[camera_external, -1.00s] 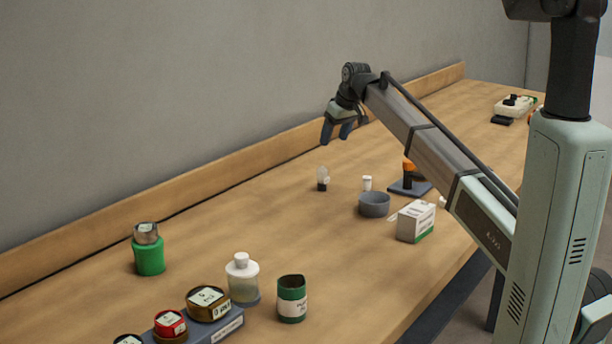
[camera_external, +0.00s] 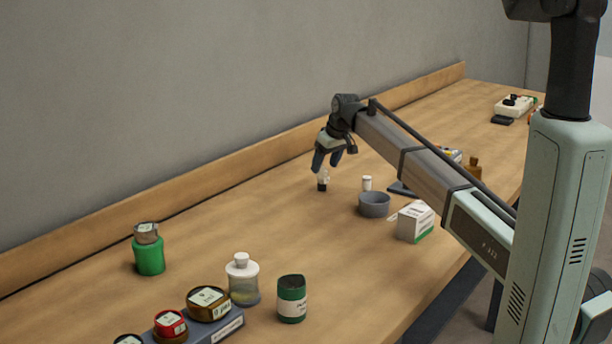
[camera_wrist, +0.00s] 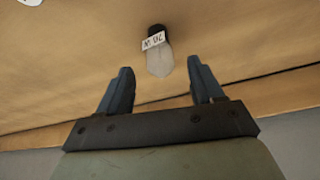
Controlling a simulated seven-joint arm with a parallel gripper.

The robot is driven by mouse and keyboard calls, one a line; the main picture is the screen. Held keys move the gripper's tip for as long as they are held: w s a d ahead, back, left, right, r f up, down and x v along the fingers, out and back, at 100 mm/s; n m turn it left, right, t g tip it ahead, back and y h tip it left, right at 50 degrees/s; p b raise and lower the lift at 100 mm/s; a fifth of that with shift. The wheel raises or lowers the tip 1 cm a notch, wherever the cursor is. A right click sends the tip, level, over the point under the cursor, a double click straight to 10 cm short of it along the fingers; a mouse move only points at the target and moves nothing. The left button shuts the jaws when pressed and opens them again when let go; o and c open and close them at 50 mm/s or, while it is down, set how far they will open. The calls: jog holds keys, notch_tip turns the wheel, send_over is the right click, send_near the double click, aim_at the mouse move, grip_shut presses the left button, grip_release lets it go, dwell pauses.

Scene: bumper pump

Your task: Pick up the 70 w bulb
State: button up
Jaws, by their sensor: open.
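The bulb (camera_external: 322,182) stands upright on the bench, dark base down, with its frosted glass top partly hidden behind my fingers in the external view. In the wrist view the bulb (camera_wrist: 158,55) shows a white label on its base that appears to read 70 W, upside down. My gripper (camera_external: 326,165) is open, pointing down just above the bulb. In the wrist view my gripper (camera_wrist: 160,78) has its two blue-grey fingers apart, with the bulb beyond the tips, between their lines. Nothing is held.
A small white-capped container (camera_external: 367,183), a grey bowl (camera_external: 374,206) and a white-green box (camera_external: 416,222) stand right of the bulb. The bench left of the bulb is clear.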

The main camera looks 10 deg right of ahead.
aim_at(324, 167)
jog(key=shift+x, duration=1.95)
jog(key=shift+s, duration=0.1)
jog(key=c, duration=1)
